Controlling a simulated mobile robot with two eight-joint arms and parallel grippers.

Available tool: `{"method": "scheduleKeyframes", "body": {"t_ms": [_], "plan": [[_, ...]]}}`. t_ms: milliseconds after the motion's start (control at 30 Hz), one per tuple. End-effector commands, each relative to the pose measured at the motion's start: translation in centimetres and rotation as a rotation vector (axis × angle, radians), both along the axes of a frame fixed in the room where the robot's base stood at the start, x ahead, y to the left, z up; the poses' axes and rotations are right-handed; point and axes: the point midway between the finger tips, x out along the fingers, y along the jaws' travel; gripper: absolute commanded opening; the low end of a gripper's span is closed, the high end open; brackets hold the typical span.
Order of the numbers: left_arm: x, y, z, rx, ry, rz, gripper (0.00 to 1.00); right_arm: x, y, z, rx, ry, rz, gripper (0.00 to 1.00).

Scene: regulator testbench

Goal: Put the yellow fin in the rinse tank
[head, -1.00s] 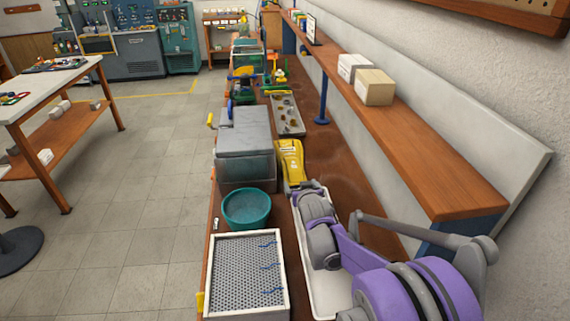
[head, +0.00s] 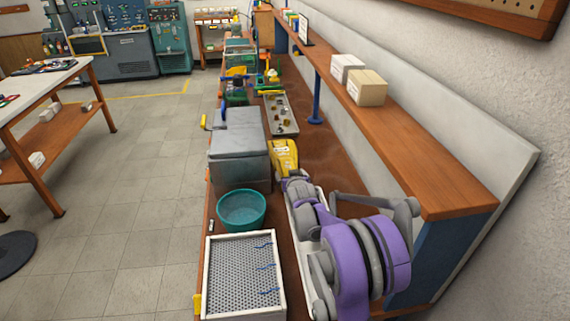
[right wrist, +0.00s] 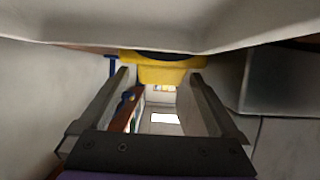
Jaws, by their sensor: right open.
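A yellow fin (head: 284,155) is on the brown bench, right of the grey box-shaped tank and beyond the end of my right arm. In the right wrist view a yellow piece (right wrist: 160,68), apparently the fin, spans the space at the fingertips. My right gripper (right wrist: 159,77) is open, its two grey fingers apart with nothing clamped between them. In the head view its jaws cannot be made out. The grey tank (head: 238,140), seemingly the rinse tank, has a flat grey top; I cannot tell whether that is a lid. My left gripper is not in view.
A teal bowl (head: 241,209) and a white-framed perforated tray (head: 242,280) stand in front of the tank. A long white tray (head: 302,268) lies under my right arm. A parts tray (head: 281,114) sits farther back. A shelf (head: 420,150) overhangs the right side.

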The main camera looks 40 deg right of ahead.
Motion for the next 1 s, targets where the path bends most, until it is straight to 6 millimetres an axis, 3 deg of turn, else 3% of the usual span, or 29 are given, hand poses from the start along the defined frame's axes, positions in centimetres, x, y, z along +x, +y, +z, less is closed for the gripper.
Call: {"method": "scheduleKeyframes", "body": {"t_ms": [67, 600, 1000], "plan": [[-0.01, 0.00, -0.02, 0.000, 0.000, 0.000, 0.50, -0.02, 0.01, 0.00, 0.000, 0.000, 0.000, 0.97], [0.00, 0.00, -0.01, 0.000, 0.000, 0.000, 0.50, -0.04, 0.03, 0.02, -0.001, 0.000, 0.000, 0.02], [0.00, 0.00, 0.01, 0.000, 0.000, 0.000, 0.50, -0.03, 0.04, 0.24, -0.002, -0.001, 0.000, 0.00]]}}
